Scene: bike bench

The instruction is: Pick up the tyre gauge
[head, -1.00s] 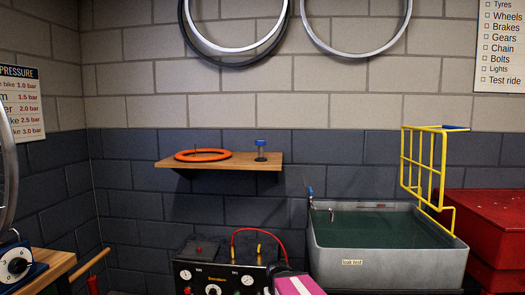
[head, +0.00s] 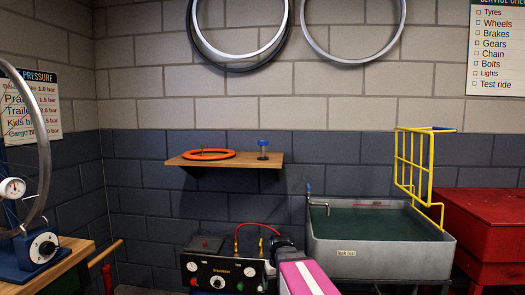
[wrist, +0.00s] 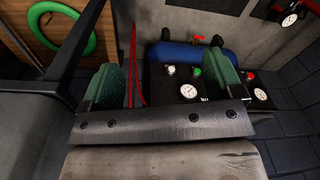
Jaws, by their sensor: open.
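A small round white-faced gauge (head: 12,188) shows at the left edge of the head view beside a wheel; it may be the tyre gauge, but I cannot be sure. Another small white dial (wrist: 290,20) with a red part beside it shows at the top right of the wrist view; I cannot tell whether it is the same gauge. My gripper (wrist: 163,82) is open, its two green-padded fingers apart. Nothing shows held between them; a red hose (wrist: 134,60) and a dark panel show beyond.
A dark panel (head: 222,270) with dials and a red hose stands low in front. A grey water tank (head: 335,257), a red cabinet (head: 485,230) and a shelf (head: 262,158) with an orange ring (head: 208,154) line the wall. A wooden bench (head: 62,262) carries a blue dial stand (head: 40,250).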

